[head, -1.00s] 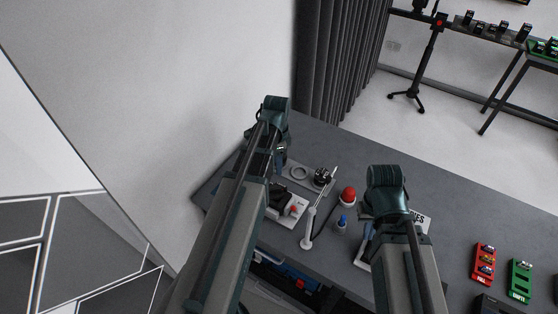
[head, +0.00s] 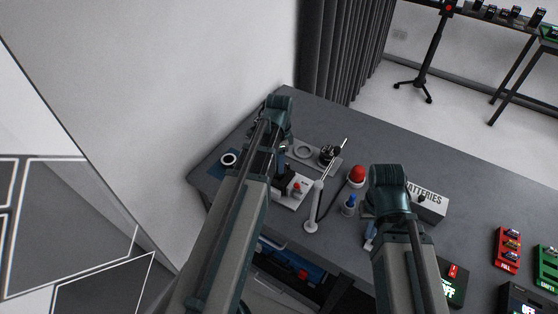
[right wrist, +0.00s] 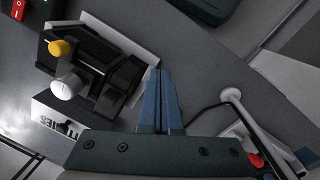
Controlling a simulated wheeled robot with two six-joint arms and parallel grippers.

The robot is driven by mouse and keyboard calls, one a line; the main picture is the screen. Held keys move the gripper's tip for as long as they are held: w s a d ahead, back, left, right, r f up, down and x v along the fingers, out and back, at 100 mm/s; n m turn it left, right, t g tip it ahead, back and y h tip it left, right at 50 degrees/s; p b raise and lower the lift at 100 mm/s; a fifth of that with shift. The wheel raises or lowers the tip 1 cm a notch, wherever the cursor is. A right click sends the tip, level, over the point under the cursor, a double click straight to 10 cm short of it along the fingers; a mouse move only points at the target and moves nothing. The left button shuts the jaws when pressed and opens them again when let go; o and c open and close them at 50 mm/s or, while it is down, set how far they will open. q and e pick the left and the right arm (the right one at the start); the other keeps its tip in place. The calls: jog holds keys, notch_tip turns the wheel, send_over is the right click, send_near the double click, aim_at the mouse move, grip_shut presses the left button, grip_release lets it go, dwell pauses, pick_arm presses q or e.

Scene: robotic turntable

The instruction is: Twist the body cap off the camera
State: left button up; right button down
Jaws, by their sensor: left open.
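A black blocky body (head: 286,184) that looks like the camera stands on a white base with a red button, partly hidden behind my left arm. I cannot make out the body cap. My left gripper (head: 281,160) is open and points down just behind the black body; whether it touches is unclear. My right gripper (right wrist: 169,100) has its blue fingers together with nothing between them. It hangs over the table beside the lamp; its fingertips also show in the head view (head: 370,240).
A white desk lamp (head: 314,208), red dome (head: 356,176), blue-topped bottle (head: 349,206) and batteries box (head: 428,204) crowd the middle. A grey tray (head: 318,148) lies behind. A black device with yellow and white knobs (right wrist: 90,72) is left of the right fingers.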

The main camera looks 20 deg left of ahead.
pick_arm(q)
jog(key=shift+f, duration=0.3)
grip_shut()
jog(key=shift+w+a+n, duration=0.1)
jog(key=shift+n, duration=1.5)
jog(key=shift+n, duration=1.6)
jog(key=shift+a, duration=0.1)
